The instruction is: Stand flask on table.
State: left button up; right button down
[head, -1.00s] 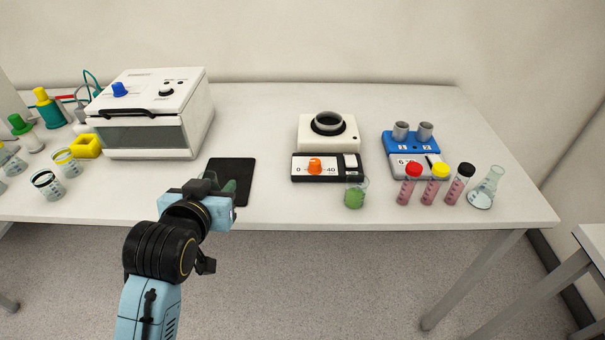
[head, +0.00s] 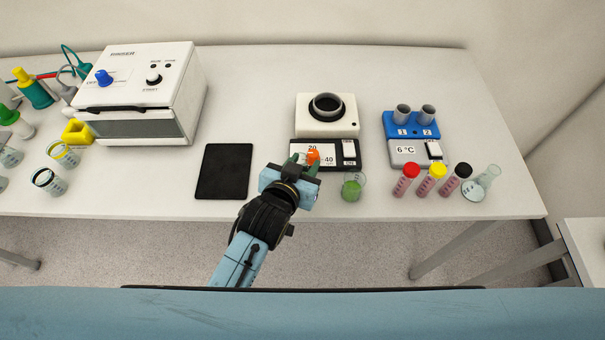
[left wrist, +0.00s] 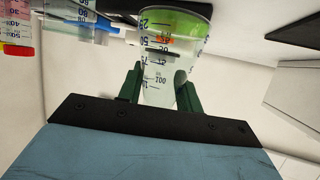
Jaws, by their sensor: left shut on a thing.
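My left gripper (head: 303,164) is shut on a clear graduated flask (left wrist: 160,70). In the left wrist view the flask sits between the dark green fingers (left wrist: 158,92), its narrower end at the fingers and bright green liquid at its far end. That view appears upside down, with the table along its top. In the head view the gripper hides most of the held flask; the gripper is above the table's front part, before the hot plate's control panel. Another conical flask (head: 483,182) stands at the right end of the table. My right gripper is not in view.
A beaker with green liquid (head: 352,188) stands just right of the gripper. The hot plate (head: 345,120) is behind it. Capped vials (head: 432,178) and a blue block (head: 413,130) are further right. A black tablet (head: 222,172) lies left. Bare table (head: 250,95) shows behind.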

pick_arm(q)
jog(key=shift+w+f, duration=0.1)
jog(key=shift+f, duration=2.1)
jog(key=shift+f+b, duration=0.2)
jog(key=shift+b, duration=0.15)
jog(key=o, duration=1)
jog(key=shift+o, duration=0.2)
jog(key=shift+r, duration=0.25)
jog(key=v, duration=1.2)
jog(key=shift+p, duration=0.45)
jog(key=shift+a, duration=0.1)
